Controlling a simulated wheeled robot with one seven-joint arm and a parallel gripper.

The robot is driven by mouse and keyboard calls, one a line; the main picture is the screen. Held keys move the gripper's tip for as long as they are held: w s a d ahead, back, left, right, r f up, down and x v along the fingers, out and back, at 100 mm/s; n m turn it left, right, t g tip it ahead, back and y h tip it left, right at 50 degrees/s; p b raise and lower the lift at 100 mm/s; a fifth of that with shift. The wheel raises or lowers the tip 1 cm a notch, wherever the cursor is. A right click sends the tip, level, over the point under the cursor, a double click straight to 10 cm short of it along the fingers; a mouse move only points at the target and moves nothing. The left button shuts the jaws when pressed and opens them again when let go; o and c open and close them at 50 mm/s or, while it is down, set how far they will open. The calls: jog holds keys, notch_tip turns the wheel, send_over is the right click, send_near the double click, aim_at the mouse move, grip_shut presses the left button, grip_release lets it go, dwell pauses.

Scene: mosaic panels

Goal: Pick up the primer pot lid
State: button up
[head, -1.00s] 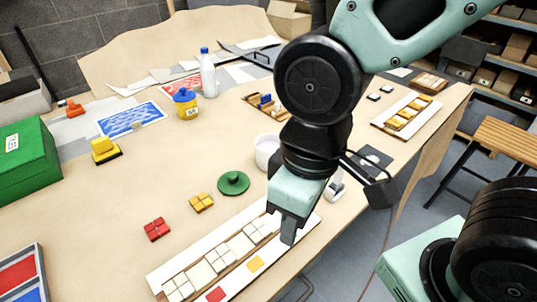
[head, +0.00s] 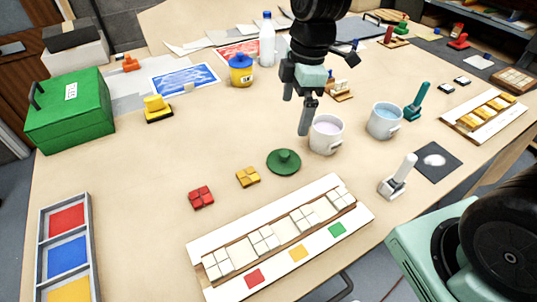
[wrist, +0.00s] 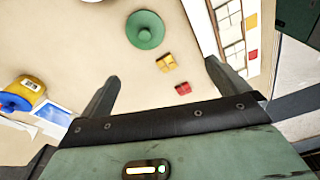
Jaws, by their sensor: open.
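A round green lid (head: 284,162) with a knob lies flat on the table, left of the white pot (head: 326,134) with pale lilac contents. The pot is uncovered. In the wrist view the green lid (wrist: 145,30) lies beyond the fingertips, near the top. My gripper (head: 295,115) is open and empty, pointing down above the table, behind the lid and beside the pot. A yellow pot with a blue lid (head: 240,70) stands farther back.
A mosaic panel (head: 225,242) with pale tiles lies in front of the lid. Red tiles (head: 201,197) and yellow tiles (head: 248,177) lie at its left. A second pot (head: 384,120) with bluish contents and a white-handled tool (head: 398,177) stand to the right. The table's left middle is clear.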

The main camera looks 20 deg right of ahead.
jog(key=w+d+f+n, duration=0.1)
jog(key=w, duration=0.2)
jog(key=p, duration=0.3)
send_near(284, 153)
jog(key=f, duration=0.5)
jog(key=shift+a+f, duration=0.1)
jog(key=shift+a, duration=0.3)
jog(key=shift+a+f+p, duration=0.15)
jog(key=shift+f+p, duration=0.65)
jog(key=shift+f, duration=1.85)
jog(key=c, duration=0.8)
